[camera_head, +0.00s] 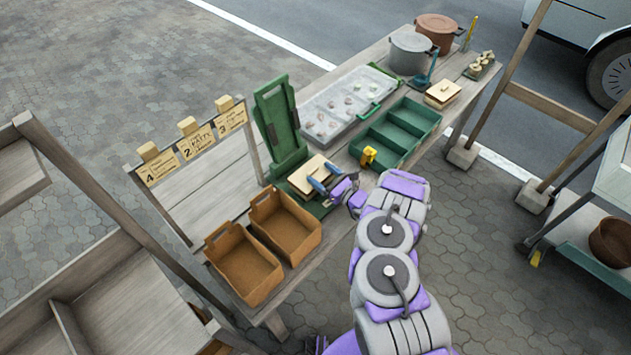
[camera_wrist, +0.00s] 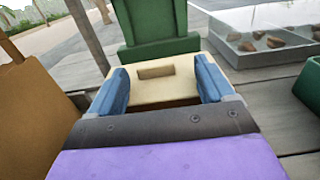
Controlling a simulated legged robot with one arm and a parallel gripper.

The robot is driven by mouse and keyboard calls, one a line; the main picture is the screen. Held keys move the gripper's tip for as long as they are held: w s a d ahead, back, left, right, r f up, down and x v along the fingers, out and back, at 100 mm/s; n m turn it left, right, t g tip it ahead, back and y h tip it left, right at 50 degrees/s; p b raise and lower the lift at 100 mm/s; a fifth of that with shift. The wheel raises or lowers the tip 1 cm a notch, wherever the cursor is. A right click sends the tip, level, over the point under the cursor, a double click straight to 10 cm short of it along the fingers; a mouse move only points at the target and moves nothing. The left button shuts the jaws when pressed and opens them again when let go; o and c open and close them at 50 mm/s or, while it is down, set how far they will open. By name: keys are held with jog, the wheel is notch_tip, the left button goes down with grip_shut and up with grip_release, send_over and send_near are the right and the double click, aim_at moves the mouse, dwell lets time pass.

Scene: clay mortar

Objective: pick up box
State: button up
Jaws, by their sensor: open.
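A pale cream box (camera_head: 304,175) with a dark slot-like mark on its top sits on the green base of an upright green stand (camera_head: 277,125) on the wooden table. It also shows in the wrist view (camera_wrist: 158,84), between my two blue fingers. My gripper (camera_head: 325,179) is open at the near right side of the box, with one finger on either side of its near part. I cannot tell whether the fingers touch it. The lower near part of the box is hidden behind my gripper in the wrist view.
Two brown open bins (camera_head: 243,267) stand left of the box, one close by (camera_wrist: 25,110). A clear tray of stones (camera_head: 350,97) and a green divided tray (camera_head: 420,112) lie to the right. Price signs (camera_head: 194,143) stand behind the bins. Pots (camera_head: 411,47) stand at the far end.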

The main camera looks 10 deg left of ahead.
aim_at(314, 173)
jog(key=a, duration=0.1)
jog(key=w+a, duration=0.1)
jog(key=a, duration=0.1)
jog(key=shift+w+a+f, duration=0.2)
jog(key=shift+a+f, duration=0.05)
jog(key=shift+a, duration=0.1)
jog(key=shift+d, duration=0.1)
jog(key=shift+c, duration=0.2)
jog(key=shift+c, duration=0.6)
jog(key=shift+s+d+f, duration=0.1)
jog(key=shift+d+f, duration=0.05)
jog(key=shift+f, duration=0.1)
jog(key=c, duration=1.3)
jog(key=shift+o, duration=0.2)
jog(key=shift+r, duration=0.15)
